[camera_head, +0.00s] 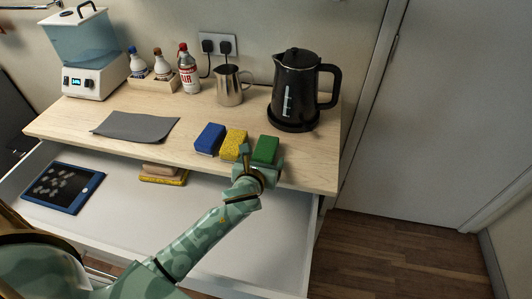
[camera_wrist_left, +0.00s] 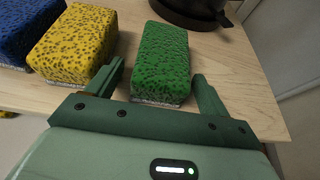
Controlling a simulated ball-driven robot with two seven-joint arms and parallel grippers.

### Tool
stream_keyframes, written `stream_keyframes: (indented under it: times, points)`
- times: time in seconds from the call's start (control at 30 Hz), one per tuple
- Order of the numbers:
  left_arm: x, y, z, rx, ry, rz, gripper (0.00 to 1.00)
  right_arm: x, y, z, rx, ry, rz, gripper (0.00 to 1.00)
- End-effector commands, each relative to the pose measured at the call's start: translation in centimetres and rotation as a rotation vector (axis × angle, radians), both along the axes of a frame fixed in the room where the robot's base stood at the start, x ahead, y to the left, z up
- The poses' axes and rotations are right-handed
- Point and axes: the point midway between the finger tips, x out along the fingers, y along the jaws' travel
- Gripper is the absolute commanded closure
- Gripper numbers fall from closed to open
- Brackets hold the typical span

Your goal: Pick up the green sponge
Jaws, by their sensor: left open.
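The green sponge (camera_head: 266,148) lies on the wooden counter near its front edge, at the right end of a row of three sponges. My left gripper (camera_head: 259,163) reaches over the counter edge to the near end of the green sponge. In the left wrist view the gripper (camera_wrist_left: 158,85) is open. The green sponge (camera_wrist_left: 162,60) lies ahead of and partly between its two fingers, with a gap to each side. No grip on it shows. My right gripper is in neither view.
The yellow sponge (camera_head: 233,143) sits close left of the green one, and the blue sponge (camera_head: 210,138) is beyond it. A black kettle (camera_head: 296,88) and a metal pitcher (camera_head: 229,88) stand behind. An open drawer (camera_head: 120,215) lies below the counter (camera_head: 80,118).

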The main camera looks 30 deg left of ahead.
Motion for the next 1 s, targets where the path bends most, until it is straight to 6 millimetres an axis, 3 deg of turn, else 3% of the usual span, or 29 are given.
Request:
stream_keyframes:
  times: [0.03, 0.2, 0.63, 0.8, 1.0]
  points:
    - [0.0, 0.0, 0.0, 0.0, 0.0, 0.0, 0.2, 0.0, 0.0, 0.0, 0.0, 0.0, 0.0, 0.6]
    - [0.0, 0.0, 0.0, 0.001, 0.0, 0.0, 0.67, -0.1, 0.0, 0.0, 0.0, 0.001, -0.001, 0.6]
    - [0.0, 0.0, 1.0, 0.003, -0.001, 0.0, 0.68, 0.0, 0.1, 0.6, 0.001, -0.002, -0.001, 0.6]
    - [0.0, 0.0, 4.0, 0.003, -0.007, 0.0, 0.68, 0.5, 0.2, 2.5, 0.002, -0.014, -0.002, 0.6]
    - [-4.1, -0.1, 8.7, 0.003, -0.005, -0.002, 0.68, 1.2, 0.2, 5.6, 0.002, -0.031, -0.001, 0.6]
